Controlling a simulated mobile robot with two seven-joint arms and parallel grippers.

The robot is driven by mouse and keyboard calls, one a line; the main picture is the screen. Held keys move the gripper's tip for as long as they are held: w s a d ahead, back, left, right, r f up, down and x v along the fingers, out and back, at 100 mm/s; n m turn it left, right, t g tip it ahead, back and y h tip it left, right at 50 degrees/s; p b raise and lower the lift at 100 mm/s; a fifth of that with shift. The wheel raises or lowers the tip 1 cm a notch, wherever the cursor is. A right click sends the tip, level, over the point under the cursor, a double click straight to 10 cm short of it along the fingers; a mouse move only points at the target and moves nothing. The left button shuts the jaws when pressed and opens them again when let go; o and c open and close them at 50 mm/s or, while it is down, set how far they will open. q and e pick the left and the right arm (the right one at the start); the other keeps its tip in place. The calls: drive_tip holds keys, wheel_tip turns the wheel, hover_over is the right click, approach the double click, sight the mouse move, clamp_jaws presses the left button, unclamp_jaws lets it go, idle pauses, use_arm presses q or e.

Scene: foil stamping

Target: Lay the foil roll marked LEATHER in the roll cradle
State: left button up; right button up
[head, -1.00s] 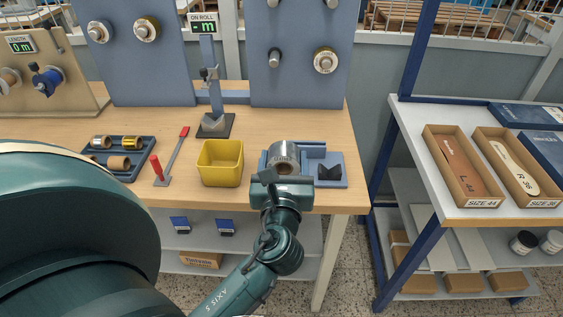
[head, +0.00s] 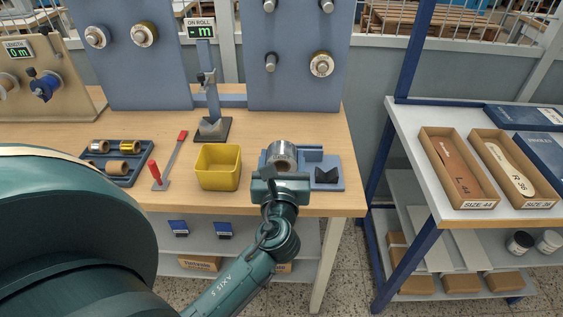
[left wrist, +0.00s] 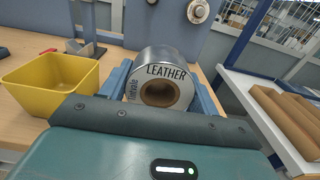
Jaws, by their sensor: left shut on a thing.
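The silver foil roll (head: 282,154) is at the left part of the blue roll cradle (head: 328,185) at the table's front edge. In the left wrist view the roll (left wrist: 167,68) shows the word LEATHER on its white end label, around a brown core. My left gripper (head: 281,174) is shut on the roll from the front. My right gripper is not in view.
A yellow bin (head: 218,168) stands just left of the cradle. Further left are a red-handled lever (head: 168,165) and a dark tray (head: 123,178) with several rolls. A stand (head: 212,128) is behind the bin. A shelf with boxed insoles (head: 455,170) is at the right.

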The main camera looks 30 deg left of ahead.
use_arm(q)
drive_tip(key=shift+w+a+f, duration=0.3)
drive_tip(key=shift+w+a, duration=0.1)
drive_tip(key=shift+w, duration=0.25)
drive_tip(key=shift+w+a+f, duration=0.35)
drive_tip(key=shift+w+a, duration=0.05)
drive_tip(key=shift+w, duration=0.2)
drive_tip(key=shift+w+a+f, duration=0.3)
drive_tip(key=shift+w+a, duration=0.1)
drive_tip(key=shift+w, duration=0.25)
drive_tip(key=shift+f+b, duration=1.2)
drive_tip(key=shift+f, duration=0.4)
drive_tip(key=o, duration=1.2)
drive_tip(key=shift+c, duration=0.2)
